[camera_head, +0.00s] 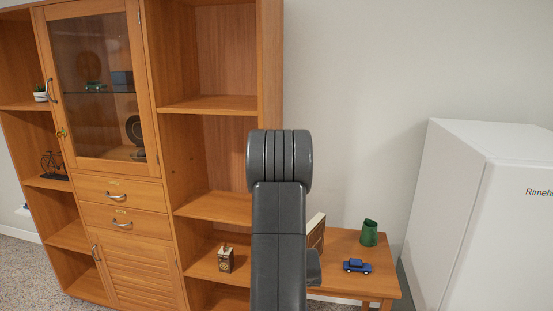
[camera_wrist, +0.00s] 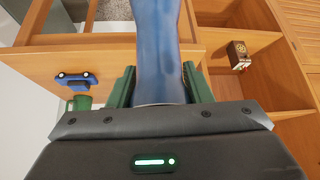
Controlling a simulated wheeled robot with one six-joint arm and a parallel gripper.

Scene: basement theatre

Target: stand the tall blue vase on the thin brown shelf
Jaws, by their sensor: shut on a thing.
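In the wrist view my gripper (camera_wrist: 160,88) is shut on the tall blue vase (camera_wrist: 160,45), with one green finger on each side. The vase runs up out of the top of that view, so its far end is hidden. In the head view my dark arm covers the middle, and neither the gripper nor the vase shows. A tall brown wooden cabinet has several shelf boards. An empty upper board (camera_head: 208,105) and an empty middle board (camera_head: 215,206) show in its right column. I cannot tell which one is the thin brown shelf.
A small clock-like box (camera_head: 226,258) stands on a lower cabinet board. A wooden table (camera_head: 340,280) to the right bears a blue toy car (camera_head: 357,266), a green cup (camera_head: 369,233) and a pale-edged box (camera_head: 316,232) partly behind my arm. A white fridge (camera_head: 480,210) stands far right.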

